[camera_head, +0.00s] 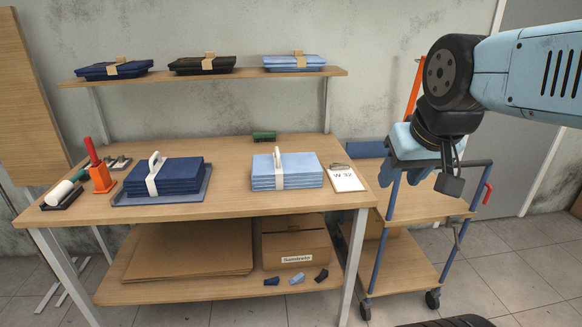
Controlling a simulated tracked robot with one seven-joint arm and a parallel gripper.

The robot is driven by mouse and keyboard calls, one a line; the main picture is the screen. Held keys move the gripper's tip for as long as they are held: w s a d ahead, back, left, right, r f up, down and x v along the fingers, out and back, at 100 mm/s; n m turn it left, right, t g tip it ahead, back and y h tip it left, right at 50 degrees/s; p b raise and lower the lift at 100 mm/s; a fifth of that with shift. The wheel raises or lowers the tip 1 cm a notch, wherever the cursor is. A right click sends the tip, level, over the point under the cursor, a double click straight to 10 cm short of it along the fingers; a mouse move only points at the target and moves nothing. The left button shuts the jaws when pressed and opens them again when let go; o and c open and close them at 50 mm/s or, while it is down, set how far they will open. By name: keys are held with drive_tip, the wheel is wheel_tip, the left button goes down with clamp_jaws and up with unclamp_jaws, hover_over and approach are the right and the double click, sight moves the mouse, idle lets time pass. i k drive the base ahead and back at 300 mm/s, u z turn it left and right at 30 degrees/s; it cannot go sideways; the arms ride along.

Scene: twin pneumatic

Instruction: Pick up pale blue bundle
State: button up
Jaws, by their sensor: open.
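A pale blue bundle (301,171) of folded sheets lies on the wooden table, right of its middle. A white band with an upright white loop handle (277,160) wraps its left part. My gripper (420,180) is at the right of the view, above the cart and right of the bundle, well apart from it. Its jaws are open and nothing shows between them. A second pale blue folded stack with a tan band (294,62) lies on the upper shelf.
A dark blue banded bundle (178,176) sits on a blue-grey tray at left. A white card marked W 32 (344,178) lies close right of the pale bundle. A green block (264,135) is behind it. The shelf (215,75) overhangs the table's back. A blue-framed cart (430,204) stands right.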

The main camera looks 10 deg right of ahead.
sight(278, 172)
drive_tip(key=z, duration=0.3)
drive_tip(key=i, duration=0.95)
drive_tip(key=u, duration=0.4)
